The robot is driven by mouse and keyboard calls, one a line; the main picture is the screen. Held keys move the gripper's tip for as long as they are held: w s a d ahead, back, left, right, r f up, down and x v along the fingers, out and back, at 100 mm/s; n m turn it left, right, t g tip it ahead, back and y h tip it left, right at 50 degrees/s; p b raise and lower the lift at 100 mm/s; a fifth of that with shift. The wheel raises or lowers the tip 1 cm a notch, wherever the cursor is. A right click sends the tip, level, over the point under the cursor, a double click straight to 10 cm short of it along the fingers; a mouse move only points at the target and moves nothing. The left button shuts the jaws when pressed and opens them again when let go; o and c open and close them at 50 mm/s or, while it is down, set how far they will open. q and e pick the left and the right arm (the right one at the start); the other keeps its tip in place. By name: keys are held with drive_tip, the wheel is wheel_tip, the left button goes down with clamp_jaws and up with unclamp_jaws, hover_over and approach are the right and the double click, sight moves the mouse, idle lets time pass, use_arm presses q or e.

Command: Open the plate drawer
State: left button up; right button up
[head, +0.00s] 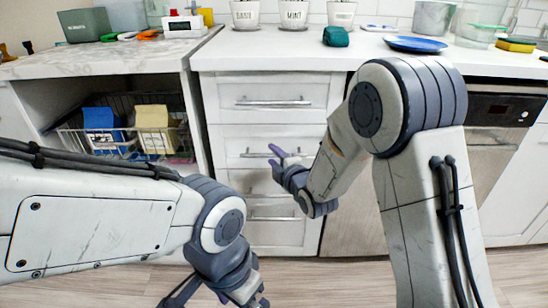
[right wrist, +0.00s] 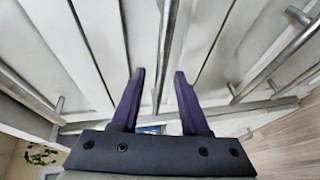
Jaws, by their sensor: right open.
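A white cabinet holds a stack of drawers with bar handles: the top drawer (head: 320,92), the second drawer (head: 232,137) and lower ones partly behind my right arm. All look closed. No label shows which is the plate drawer. My right gripper (head: 277,152) is open in front of the second drawer, at its handle (head: 250,155). In the right wrist view, a handle bar (right wrist: 166,50) runs between the two purple fingers of the gripper (right wrist: 158,75); I cannot tell whether they touch it. My left gripper (head: 215,296) hangs low at the bottom edge, away from the drawers, its fingertips unclear.
The countertop (head: 290,58) above carries canisters (head: 293,14), a teal cloth-like item (head: 336,36) and a blue plate (head: 415,44). A wire basket (head: 125,140) with boxes sits in the left shelf. A dishwasher (head: 490,150) stands at right. Wooden floor lies below.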

drive_tip(key=shift+w+a+f, duration=0.1)
drive_tip(key=shift+w+a, duration=0.05)
drive_tip(key=shift+w, duration=0.3)
clamp_jaws()
idle(1.2)
